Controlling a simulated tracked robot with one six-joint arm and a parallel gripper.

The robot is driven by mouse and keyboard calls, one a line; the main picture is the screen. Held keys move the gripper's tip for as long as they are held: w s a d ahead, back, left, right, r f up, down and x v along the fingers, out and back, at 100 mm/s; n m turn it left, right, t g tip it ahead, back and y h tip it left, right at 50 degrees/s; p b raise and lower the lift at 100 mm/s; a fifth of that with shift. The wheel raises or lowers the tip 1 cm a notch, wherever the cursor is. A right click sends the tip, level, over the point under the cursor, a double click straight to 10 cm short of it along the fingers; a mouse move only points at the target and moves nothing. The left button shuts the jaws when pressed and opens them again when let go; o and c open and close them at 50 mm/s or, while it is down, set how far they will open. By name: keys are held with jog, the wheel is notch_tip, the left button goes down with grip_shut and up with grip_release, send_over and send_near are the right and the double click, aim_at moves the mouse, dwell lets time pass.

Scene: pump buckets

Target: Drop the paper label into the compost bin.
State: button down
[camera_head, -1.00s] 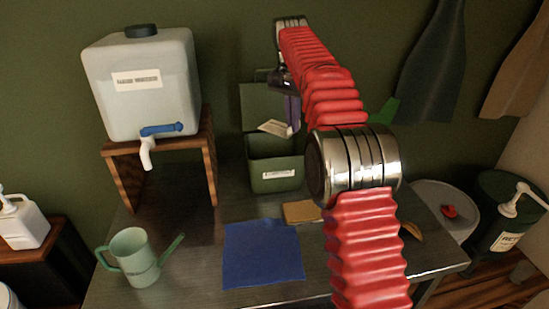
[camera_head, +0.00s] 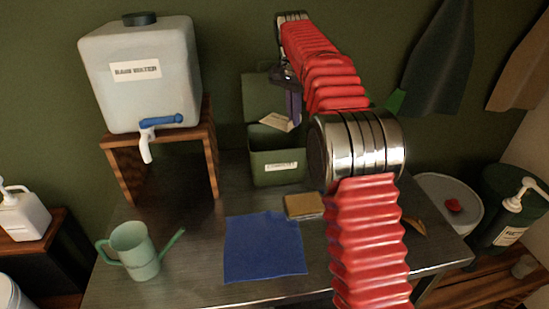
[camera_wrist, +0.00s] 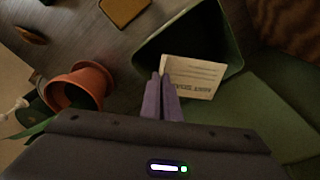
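The paper label (camera_wrist: 193,76) is a small cream card with printed text, pinched at its edge between the purple fingertips of my gripper (camera_wrist: 162,97). In the head view the label (camera_head: 277,122) hangs tilted just above the opening of the compost bin. The compost bin (camera_head: 278,167) is a dark green box with a white label on its front and its lid raised behind. In the wrist view the bin's rim (camera_wrist: 146,66) surrounds the area behind the label. My gripper (camera_head: 292,113) is shut on the label; the fingers are partly hidden by my arm.
A water tank (camera_head: 150,90) with a blue tap stands on a wooden stand (camera_head: 206,160) at left. A green watering can (camera_head: 135,252), blue cloth (camera_head: 263,247) and sponge (camera_head: 303,207) lie in front. A terracotta pot (camera_wrist: 84,86) stands beside the bin.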

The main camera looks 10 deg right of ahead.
aim_at(293, 127)
jog(key=shift+f, duration=2)
jog(key=c, duration=1.9)
grip_release()
jog(key=shift+c, duration=0.2)
jog(key=shift+r, duration=0.1)
jog(key=shift+s+a+r, duration=0.15)
jog(key=shift+a+r, duration=0.05)
jog(key=shift+r, duration=1.8)
jog(key=shift+s+a+r, duration=0.15)
jog(key=shift+r, duration=1.8)
jog(key=shift+s+a+r, duration=0.15)
jog(key=shift+a+r, duration=0.05)
jog(key=shift+r, duration=1.8)
jog(key=shift+s+r, duration=0.15)
jog(key=shift+r, duration=0.55)
